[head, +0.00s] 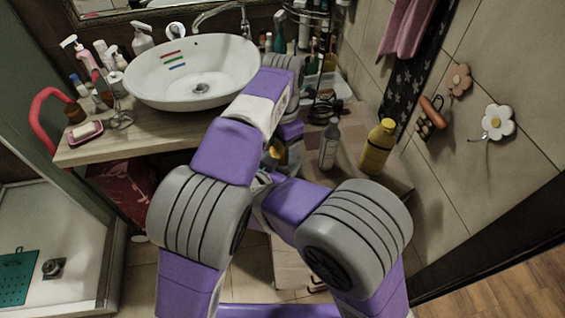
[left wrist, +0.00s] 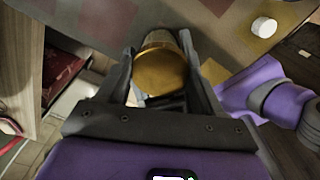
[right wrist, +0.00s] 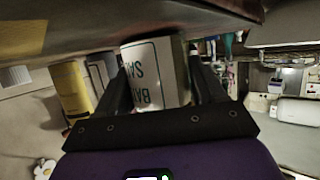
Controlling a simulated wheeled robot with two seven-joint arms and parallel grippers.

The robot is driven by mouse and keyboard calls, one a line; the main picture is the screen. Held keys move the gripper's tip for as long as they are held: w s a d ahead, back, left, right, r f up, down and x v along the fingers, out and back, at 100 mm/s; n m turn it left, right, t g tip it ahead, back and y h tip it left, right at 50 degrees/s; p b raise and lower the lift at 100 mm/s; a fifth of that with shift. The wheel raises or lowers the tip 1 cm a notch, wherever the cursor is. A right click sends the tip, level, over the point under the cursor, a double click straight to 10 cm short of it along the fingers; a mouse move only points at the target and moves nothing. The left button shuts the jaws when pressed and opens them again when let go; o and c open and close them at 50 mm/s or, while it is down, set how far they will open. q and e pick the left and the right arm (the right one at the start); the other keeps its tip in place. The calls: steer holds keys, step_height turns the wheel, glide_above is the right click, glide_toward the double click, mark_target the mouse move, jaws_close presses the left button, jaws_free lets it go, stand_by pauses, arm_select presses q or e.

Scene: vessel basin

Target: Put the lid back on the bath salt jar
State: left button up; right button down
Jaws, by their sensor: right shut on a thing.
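The bath salt jar (right wrist: 155,75) is white with green lettering, which reads upside down in the right wrist view. My right gripper (right wrist: 160,85) is shut around its body. A round golden-brown lid (left wrist: 160,70) shows in the left wrist view, between the fingers of my left gripper (left wrist: 160,75). I cannot tell whether those fingers press on it, or whether it rests on the jar. In the head view a bit of gold (head: 275,150) shows beside my left wrist; my arms hide the jar there.
A grey bottle (head: 329,143) and a yellow bottle (head: 378,147) stand on the counter right of my arms. A white basin (head: 190,85) is at the back left, with several bottles around it. A white cap-like thing (left wrist: 264,27) lies on the tiled surface.

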arm_select(q)
steer(key=shift+c, duration=0.7)
steer(key=m, duration=0.3)
steer(key=o, duration=1.2)
steer(key=shift+c, duration=0.2)
steer(key=shift+r, duration=2.25)
